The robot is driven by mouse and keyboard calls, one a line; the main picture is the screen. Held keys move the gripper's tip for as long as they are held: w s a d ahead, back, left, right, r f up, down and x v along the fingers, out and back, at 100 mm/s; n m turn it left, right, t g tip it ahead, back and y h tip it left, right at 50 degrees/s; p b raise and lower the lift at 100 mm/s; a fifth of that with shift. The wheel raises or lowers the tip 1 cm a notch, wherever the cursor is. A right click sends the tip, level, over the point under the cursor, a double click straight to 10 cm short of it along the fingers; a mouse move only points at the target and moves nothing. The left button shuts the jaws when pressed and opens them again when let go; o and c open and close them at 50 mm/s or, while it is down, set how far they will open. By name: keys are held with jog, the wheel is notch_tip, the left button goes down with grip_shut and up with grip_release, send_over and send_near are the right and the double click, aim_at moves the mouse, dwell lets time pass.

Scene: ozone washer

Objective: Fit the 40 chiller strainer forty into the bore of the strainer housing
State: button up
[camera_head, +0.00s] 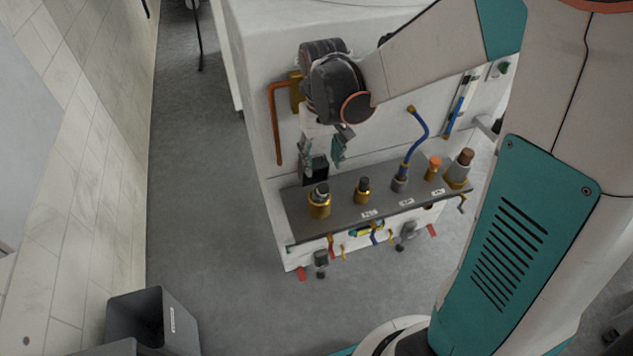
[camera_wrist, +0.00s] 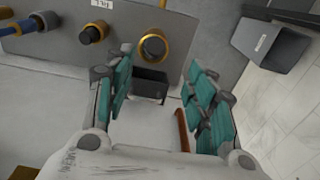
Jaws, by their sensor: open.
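My gripper (camera_head: 322,160) hangs above the left end of a grey shelf, with its teal fingers spread and nothing between them. In the wrist view the open fingers (camera_wrist: 158,62) frame a dark box and a gold ring. The gold-based fitting (camera_head: 319,203) at the shelf's left end has a dark top; its gold ring also shows in the wrist view (camera_wrist: 153,35). A smaller gold fitting with a dark top (camera_head: 362,190) stands to its right. I cannot tell which piece is the strainer or the housing; the labels are too small to read.
A dark box (camera_head: 316,167) sits behind the left fitting. A copper pipe (camera_head: 273,125) runs down the white cabinet. Grey bins (camera_head: 152,308) stand on the floor.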

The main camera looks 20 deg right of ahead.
jog(key=b, duration=0.1)
send_over(324, 187)
jog(key=f, duration=0.5)
jog(key=shift+a+f, duration=0.2)
jog(key=shift+a, duration=0.2)
jog(key=f, duration=0.1)
jog(key=f+b, duration=0.1)
jog(key=f, duration=0.1)
jog(key=f+b, duration=0.1)
jog(key=f, duration=0.1)
jog(key=shift+d+f, duration=0.1)
jog(key=shift+d, duration=0.25)
grip_shut()
